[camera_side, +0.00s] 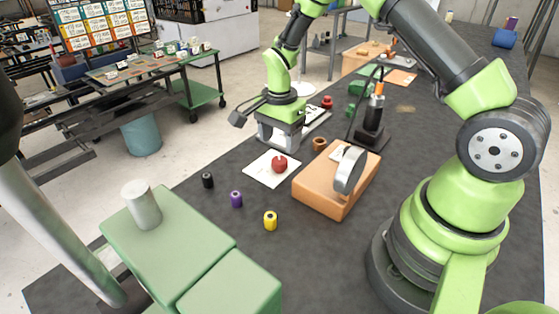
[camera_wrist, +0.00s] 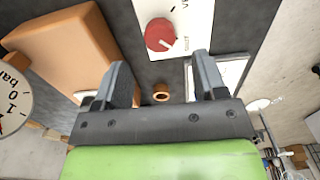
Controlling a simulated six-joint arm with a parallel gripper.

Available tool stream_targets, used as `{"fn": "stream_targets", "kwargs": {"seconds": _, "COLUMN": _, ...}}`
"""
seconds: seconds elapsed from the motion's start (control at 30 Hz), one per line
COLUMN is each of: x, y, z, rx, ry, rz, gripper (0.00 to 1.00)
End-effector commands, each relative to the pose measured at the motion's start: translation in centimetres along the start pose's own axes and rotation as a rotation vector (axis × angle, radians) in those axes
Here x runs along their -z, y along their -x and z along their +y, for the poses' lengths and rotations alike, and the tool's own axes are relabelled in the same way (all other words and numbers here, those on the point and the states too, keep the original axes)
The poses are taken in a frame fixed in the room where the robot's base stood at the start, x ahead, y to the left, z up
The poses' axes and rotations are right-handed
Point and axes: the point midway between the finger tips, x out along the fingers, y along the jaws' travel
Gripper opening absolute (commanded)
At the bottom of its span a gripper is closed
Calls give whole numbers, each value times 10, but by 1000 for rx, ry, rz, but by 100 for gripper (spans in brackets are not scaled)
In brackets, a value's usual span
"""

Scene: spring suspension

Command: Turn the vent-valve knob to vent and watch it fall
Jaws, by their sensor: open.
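The vent-valve knob (camera_side: 280,164) is round and red and sits on a white plate (camera_side: 259,168) on the dark table. In the wrist view the knob (camera_wrist: 160,35) shows a pale pointer line aimed to the lower right, with part of a letter on the plate above right. My gripper (camera_side: 277,140) is open and empty, above and behind the plate in the side view. In the wrist view its two fingers (camera_wrist: 164,78) are apart, and the knob lies beyond them, untouched. An orange block (camera_side: 325,190) carries a round gauge (camera_side: 350,170); its dial (camera_wrist: 12,105) is partly cut off in the wrist view.
A green block (camera_side: 165,240) with a grey cylinder (camera_side: 141,205) is at front left.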

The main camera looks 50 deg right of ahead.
Motion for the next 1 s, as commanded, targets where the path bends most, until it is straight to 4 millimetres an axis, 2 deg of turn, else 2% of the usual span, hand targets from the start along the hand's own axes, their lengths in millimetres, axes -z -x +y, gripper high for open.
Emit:
{"fn": "stream_targets", "kwargs": {"seconds": 0.1, "x": 0, "y": -25, "z": 1, "rx": -5, "ry": 1, "rz": -1, "gripper": 65}}
{"fn": "stream_targets", "kwargs": {"seconds": 0.33, "x": 0, "y": -58, "z": 0, "rx": -2, "ry": 1, "rz": -1, "gripper": 65}}
{"fn": "stream_targets", "kwargs": {"seconds": 0.5, "x": 0, "y": -66, "z": 0, "rx": 1, "ry": 1, "rz": -1, "gripper": 65}}
{"fn": "stream_targets", "kwargs": {"seconds": 0.73, "x": 0, "y": -66, "z": 0, "rx": 1, "ry": 1, "rz": -1, "gripper": 65}}
{"fn": "stream_targets", "kwargs": {"seconds": 0.77, "x": 0, "y": -66, "z": 0, "rx": 1, "ry": 1, "rz": -1, "gripper": 60}}
{"fn": "stream_targets", "kwargs": {"seconds": 0.93, "x": 0, "y": -66, "z": 0, "rx": 1, "ry": 1, "rz": -1, "gripper": 21}}
{"fn": "stream_targets", "kwargs": {"seconds": 0.97, "x": 0, "y": -66, "z": 0, "rx": 1, "ry": 1, "rz": -1, "gripper": 16}}
{"fn": "stream_targets", "kwargs": {"seconds": 1.0, "x": 0, "y": -66, "z": 0, "rx": 1, "ry": 1, "rz": -1, "gripper": 16}}
